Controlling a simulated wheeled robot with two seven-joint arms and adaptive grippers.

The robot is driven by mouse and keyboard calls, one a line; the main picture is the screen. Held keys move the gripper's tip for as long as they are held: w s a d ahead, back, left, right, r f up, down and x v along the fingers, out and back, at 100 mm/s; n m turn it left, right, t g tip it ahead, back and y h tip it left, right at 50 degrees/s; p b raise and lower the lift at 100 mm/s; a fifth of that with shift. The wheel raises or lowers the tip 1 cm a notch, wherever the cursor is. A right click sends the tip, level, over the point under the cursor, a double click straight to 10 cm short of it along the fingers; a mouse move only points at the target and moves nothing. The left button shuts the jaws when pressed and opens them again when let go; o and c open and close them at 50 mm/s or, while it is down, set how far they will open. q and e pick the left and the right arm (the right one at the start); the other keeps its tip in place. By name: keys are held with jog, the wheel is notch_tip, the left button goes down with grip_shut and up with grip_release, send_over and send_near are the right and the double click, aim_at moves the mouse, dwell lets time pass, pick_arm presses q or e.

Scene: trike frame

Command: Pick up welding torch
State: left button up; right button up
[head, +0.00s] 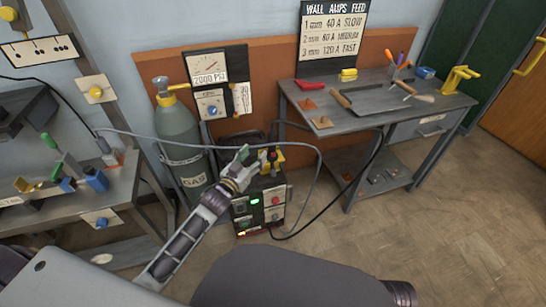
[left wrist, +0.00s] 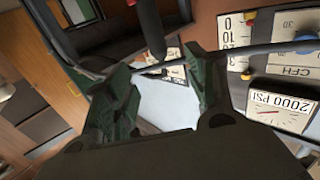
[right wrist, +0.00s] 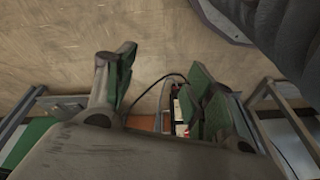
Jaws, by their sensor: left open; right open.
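I cannot make out the welding torch for certain. In the left wrist view a dark rod-like part (left wrist: 150,28) comes down from the top edge toward the gap between my left fingers, with a grey hose crossing there. My left gripper (head: 240,166) is open, just in front of the top of the welding machine (head: 272,200); its open fingers (left wrist: 155,88) also show in the left wrist view. Whether the rod lies between the fingers or beyond them is unclear. My right gripper (right wrist: 160,82) is open and empty above the floor, with the machine seen small beyond it.
A green gas cylinder (head: 180,135) stands left of the machine. A grey workbench (head: 375,122) with tools is at the right; another bench (head: 120,185) is at the left. A grey hose (head: 225,141) crosses in front of the cylinder. The floor (head: 455,200) at the right is clear.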

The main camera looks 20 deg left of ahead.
pick_arm(q)
jog(key=shift+w, duration=0.1)
jog(key=b, duration=0.1)
send_near(269, 137)
jog(key=w, duration=0.3)
jog(key=shift+w+d+f+b, duration=0.1)
jog(key=shift+w+d+b, duration=0.1)
jog(key=shift+w, duration=0.35)
jog(key=shift+w+d+b, duration=0.15)
jog(key=shift+w+d, duration=0.1)
jog(key=shift+w, duration=0.25)
jog(key=shift+w+d, duration=0.1)
jog(key=shift+w, duration=0.45)
pick_arm(e)
jog(key=r, duration=0.2)
jog(key=shift+a+r+t, duration=0.2)
jog(key=shift+r+t, duration=0.1)
jog(key=shift+r, duration=0.1)
pick_arm(q)
jog(key=shift+w, duration=0.15)
pick_arm(e)
jog(key=shift+f, duration=0.15)
